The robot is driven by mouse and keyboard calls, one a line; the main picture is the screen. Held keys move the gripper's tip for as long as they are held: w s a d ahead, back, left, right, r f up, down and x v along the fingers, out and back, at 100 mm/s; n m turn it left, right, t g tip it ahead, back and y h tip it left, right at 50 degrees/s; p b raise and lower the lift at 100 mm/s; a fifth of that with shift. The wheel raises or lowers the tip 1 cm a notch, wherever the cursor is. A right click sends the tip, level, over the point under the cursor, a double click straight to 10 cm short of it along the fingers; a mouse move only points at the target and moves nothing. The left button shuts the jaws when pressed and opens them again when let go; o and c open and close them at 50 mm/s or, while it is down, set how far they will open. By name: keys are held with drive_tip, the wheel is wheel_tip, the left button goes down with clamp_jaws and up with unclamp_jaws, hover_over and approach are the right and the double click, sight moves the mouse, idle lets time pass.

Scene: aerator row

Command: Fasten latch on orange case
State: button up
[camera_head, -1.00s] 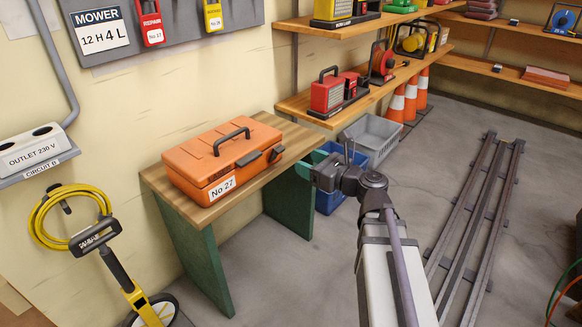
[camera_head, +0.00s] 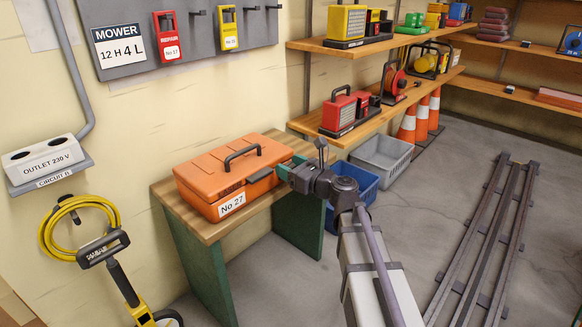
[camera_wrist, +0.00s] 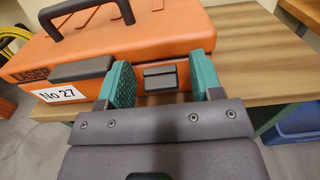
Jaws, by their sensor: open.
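The orange case (camera_head: 220,175) sits on a small wooden-topped bench, lid down, with a dark handle (camera_head: 242,156) and a "No 27" label. In the wrist view the case (camera_wrist: 150,40) shows two dark front latches. The left latch (camera_wrist: 82,68) looks wide and stands out from the face; the right latch (camera_wrist: 160,79) looks smaller and flatter. My gripper (camera_wrist: 162,76) is open and empty, its green fingers on either side of the right latch at the case front. Contact is unclear. In the head view my gripper (camera_head: 287,167) hides the right latch.
The bench (camera_head: 205,226) has little bare top around the case. A blue crate (camera_head: 365,187) and a grey crate (camera_head: 383,157) stand right of it. A yellow hose (camera_head: 52,230) hangs left.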

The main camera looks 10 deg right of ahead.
drive_tip(key=shift+c, duration=0.3)
drive_tip(key=c, duration=0.9)
drive_tip(key=shift+w+a+r+g+h+p, duration=0.15)
drive_tip(key=shift+r+g+h+p, duration=0.3)
drive_tip(key=shift+p, duration=0.7)
drive_tip(key=shift+w+p, duration=0.1)
drive_tip(key=shift+p, duration=0.25)
drive_tip(key=shift+f+g, duration=0.25)
drive_tip(key=shift+f, duration=0.05)
drive_tip(key=o, duration=1)
drive_tip(key=shift+c, duration=0.2)
drive_tip(key=p+v, duration=0.1)
drive_tip(key=v, duration=0.9)
drive_tip(key=shift+s, duration=0.3)
